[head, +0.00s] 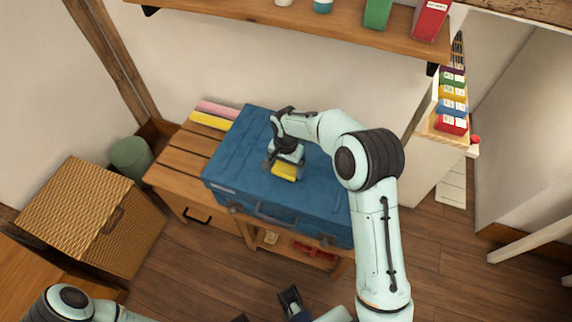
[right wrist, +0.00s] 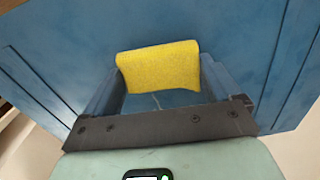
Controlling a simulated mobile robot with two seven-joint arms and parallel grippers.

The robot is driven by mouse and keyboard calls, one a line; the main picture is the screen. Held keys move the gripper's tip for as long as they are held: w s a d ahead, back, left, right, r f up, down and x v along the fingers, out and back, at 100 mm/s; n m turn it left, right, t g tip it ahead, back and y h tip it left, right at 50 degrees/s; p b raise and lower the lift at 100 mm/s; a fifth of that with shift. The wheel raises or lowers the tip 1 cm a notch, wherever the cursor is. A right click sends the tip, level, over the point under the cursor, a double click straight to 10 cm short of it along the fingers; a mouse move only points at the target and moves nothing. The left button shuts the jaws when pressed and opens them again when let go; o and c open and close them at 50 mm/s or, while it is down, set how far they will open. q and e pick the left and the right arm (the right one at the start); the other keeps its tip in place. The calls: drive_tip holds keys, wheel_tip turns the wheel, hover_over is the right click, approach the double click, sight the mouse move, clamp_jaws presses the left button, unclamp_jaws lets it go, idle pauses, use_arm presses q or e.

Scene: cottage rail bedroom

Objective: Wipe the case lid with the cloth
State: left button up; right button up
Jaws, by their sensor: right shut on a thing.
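A blue case (head: 236,168) lies closed on a wooden table, its lid facing up and its handle toward the front. My right gripper (head: 284,166) is over the middle of the lid, shut on a yellow cloth (head: 285,173). In the right wrist view the cloth (right wrist: 160,68) sits between the two fingers, with the blue lid (right wrist: 230,30) behind it. I cannot tell for sure whether the cloth touches the lid. My left gripper (head: 291,302) is at the bottom of the head view, away from the case; its fingers are only partly visible.
Pink and yellow rolled items (head: 212,114) lie at the table's back left. A wicker box (head: 95,215) and a green bin (head: 131,157) stand to the left. A shelf (head: 300,22) overhangs the back wall. Colored boxes (head: 452,105) stand at right.

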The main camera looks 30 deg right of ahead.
use_arm(q)
drive_tip(key=shift+s+f+b, duration=0.1)
drive_tip(key=shift+f+b, duration=0.3)
drive_tip(key=shift+f, duration=0.05)
use_arm(e)
drive_tip(key=shift+f, duration=0.7)
use_arm(q)
drive_tip(key=shift+r, duration=0.1)
use_arm(e)
drive_tip(key=shift+w+d+r+p, duration=0.2)
drive_tip(key=shift+w+d+p, duration=0.8)
drive_tip(key=shift+d, duration=0.25)
drive_tip(key=shift+w+d+f+p, duration=0.2)
drive_tip(key=shift+w+d+p, duration=0.9)
drive_tip(key=shift+w+d, duration=0.4)
drive_tip(key=shift+w+d+r+p, duration=0.1)
drive_tip(key=shift+w+d+p, duration=0.1)
drive_tip(key=shift+d+p, duration=0.3)
use_arm(q)
wheel_tip(320, 180, up, 8)
drive_tip(key=w+p, duration=0.2)
drive_tip(key=w, duration=0.1)
use_arm(e)
drive_tip(key=shift+w+d+f, duration=0.2)
drive_tip(key=shift+w+d, duration=0.6)
drive_tip(key=shift+d, duration=0.15)
